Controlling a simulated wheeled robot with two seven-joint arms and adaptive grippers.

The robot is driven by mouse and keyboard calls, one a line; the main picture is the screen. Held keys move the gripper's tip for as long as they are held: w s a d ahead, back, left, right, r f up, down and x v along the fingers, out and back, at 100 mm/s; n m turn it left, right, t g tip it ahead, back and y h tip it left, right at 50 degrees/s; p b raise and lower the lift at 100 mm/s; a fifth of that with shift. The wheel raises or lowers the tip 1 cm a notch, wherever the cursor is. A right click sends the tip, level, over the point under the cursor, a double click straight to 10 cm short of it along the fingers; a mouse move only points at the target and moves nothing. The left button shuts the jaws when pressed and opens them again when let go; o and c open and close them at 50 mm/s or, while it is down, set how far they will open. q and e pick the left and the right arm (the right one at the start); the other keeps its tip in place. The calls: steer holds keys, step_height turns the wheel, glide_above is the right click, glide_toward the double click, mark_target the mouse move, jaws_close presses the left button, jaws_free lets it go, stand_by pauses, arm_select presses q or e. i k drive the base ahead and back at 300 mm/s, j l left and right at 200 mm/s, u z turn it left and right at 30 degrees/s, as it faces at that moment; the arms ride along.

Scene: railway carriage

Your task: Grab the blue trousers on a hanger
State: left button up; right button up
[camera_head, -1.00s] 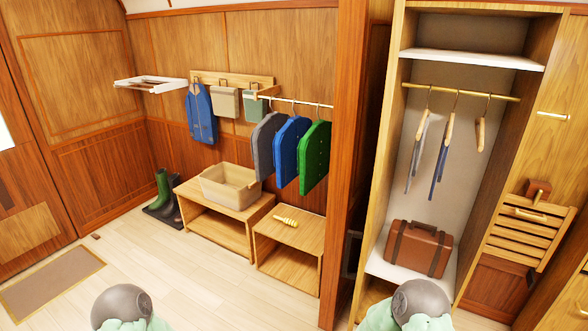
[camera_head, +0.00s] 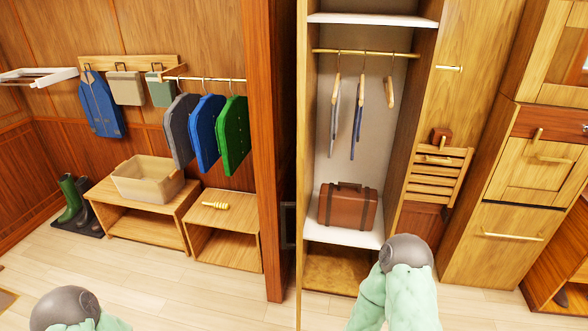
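The blue trousers (camera_head: 357,128) hang from a wooden hanger (camera_head: 361,88) in the middle of the brass rail of the open wardrobe. They look narrow, seen nearly edge-on. Grey trousers (camera_head: 333,128) hang on another hanger just to their left. An empty wooden hanger (camera_head: 390,93) is to their right. Only rounded grey and green parts of my arms show at the bottom edge. Neither gripper is in view.
A brown suitcase (camera_head: 347,208) stands on the wardrobe's white shelf, below the trousers. A wooden post (camera_head: 267,150) separates the wardrobe from the coat area at left. Slatted wood (camera_head: 437,176) is at the right. Bare floor (camera_head: 150,275) lies in front.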

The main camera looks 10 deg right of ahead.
mark_target(360, 103)
steer(key=i+j+z, duration=0.25)
steer(key=z, duration=0.15)
steer(key=i+j+z, duration=0.15)
steer(key=j+z, duration=0.25)
steer(key=l+u, duration=0.1)
steer(key=l, duration=0.5)
steer(key=l+u, duration=0.15)
steer(key=l, duration=0.45)
steer(key=k+l+u, duration=0.1)
steer(key=l, duration=0.5)
steer(key=k+l+u, duration=0.15)
steer(key=l, duration=0.45)
steer(key=i, duration=0.05)
